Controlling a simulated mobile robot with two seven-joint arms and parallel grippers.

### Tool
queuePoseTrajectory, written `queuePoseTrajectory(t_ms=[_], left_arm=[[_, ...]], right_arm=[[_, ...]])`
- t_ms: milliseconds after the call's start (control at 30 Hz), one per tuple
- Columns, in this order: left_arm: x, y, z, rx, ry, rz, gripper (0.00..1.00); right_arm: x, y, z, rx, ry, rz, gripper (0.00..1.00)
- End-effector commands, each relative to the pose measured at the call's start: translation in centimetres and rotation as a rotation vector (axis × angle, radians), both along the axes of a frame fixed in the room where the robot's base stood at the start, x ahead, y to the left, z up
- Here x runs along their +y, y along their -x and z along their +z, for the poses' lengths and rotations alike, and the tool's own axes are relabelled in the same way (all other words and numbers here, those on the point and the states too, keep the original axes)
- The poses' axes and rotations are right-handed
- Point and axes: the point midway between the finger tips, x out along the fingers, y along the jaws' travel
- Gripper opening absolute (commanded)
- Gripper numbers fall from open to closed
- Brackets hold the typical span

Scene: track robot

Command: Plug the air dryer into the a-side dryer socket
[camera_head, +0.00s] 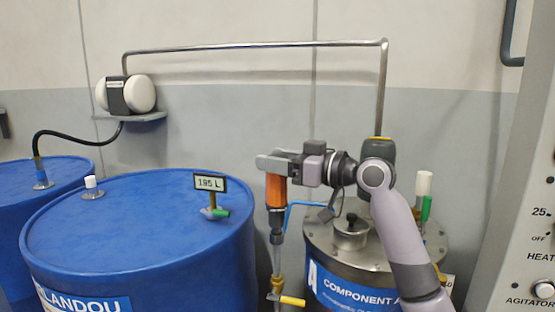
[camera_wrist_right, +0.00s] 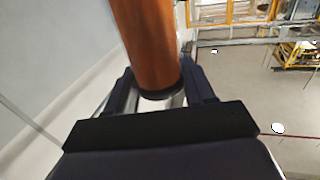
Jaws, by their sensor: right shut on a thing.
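The air dryer, as I take it, is an orange cylinder (camera_head: 276,191) with a dark collar at its lower end. It is upright in front of the gap between the blue drum and the steel tank. My right gripper (camera_head: 275,165) is shut around its upper part. The right wrist view also shows the orange cylinder (camera_wrist_right: 151,45) between the fingers, with a black band at its near end. Directly below the collar is a dark fitting (camera_head: 277,238), likely the a-side dryer socket, on a thin vertical pipe. I cannot tell whether they are joined. My left gripper is out of view.
The steel tank (camera_head: 375,262), labelled Component A, stands right of the dryer. A blue hose (camera_head: 300,204) runs from near the collar toward it. A yellow-handled brass valve (camera_head: 290,300) is low on the pipe. A large blue drum (camera_head: 130,235) stands left. A control panel (camera_head: 525,235) stands right.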

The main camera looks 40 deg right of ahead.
Motion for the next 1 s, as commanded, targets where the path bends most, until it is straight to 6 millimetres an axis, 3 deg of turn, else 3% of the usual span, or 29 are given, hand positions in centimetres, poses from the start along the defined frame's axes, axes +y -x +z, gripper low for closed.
queuePoseTrajectory(t_ms=[800, 833, 900, 1000], left_arm=[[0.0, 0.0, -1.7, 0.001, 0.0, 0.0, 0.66], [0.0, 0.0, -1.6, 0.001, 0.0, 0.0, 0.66], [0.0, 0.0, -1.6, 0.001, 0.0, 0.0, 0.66], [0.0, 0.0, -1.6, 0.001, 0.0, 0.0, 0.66]], right_arm=[[0.0, 0.0, -2.1, 0.0, 0.001, 0.0, 0.0], [0.0, 0.0, -2.0, 0.0, 0.001, 0.001, 0.6], [0.0, 0.0, -2.0, 0.001, 0.0, 0.001, 0.82], [0.0, 0.0, -2.0, 0.001, 0.0, 0.001, 0.83]])
